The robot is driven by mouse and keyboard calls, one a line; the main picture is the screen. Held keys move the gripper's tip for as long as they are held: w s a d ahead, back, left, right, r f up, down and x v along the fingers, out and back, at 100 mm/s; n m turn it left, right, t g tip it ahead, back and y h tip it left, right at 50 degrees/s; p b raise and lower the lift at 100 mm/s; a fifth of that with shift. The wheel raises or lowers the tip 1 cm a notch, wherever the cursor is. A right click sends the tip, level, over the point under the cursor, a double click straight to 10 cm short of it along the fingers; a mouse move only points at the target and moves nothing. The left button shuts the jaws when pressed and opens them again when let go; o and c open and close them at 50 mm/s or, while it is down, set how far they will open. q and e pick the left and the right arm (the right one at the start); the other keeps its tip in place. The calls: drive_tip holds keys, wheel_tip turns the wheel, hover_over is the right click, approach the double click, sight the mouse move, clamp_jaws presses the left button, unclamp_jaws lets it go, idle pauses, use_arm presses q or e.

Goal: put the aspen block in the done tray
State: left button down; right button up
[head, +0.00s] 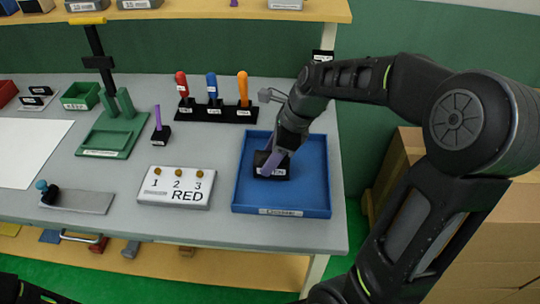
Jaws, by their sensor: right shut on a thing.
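The aspen block (272,172) is a small dark block with a white label that is partly covered; the end of its word reads like "EN". It is within the blue tray (317,195), at or just above its floor; I cannot tell if it touches. A purple strip shows at the block, partly hidden by my gripper. My right gripper (275,158) is shut on the block from above. The tray's front label is too small to read surely.
A white panel (178,196) marked "1 2 3 RED" lies left of the tray. A dark block with a purple clip (158,118), a rack of coloured handles (216,115) and a green stand (109,135) stand further back. Cardboard boxes (480,235) are at the right.

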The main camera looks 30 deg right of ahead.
drive_tip(key=shift+f, duration=0.15)
drive_tip(key=o, duration=1.5)
drive_tip(key=shift+s+d+r, duration=0.1)
drive_tip(key=shift+d+r, duration=0.05)
drive_tip(key=shift+r, duration=0.55)
drive_tip(key=v, duration=1.1)
drive_tip(key=shift+s, duration=0.1)
drive_tip(key=shift+f, duration=0.1)
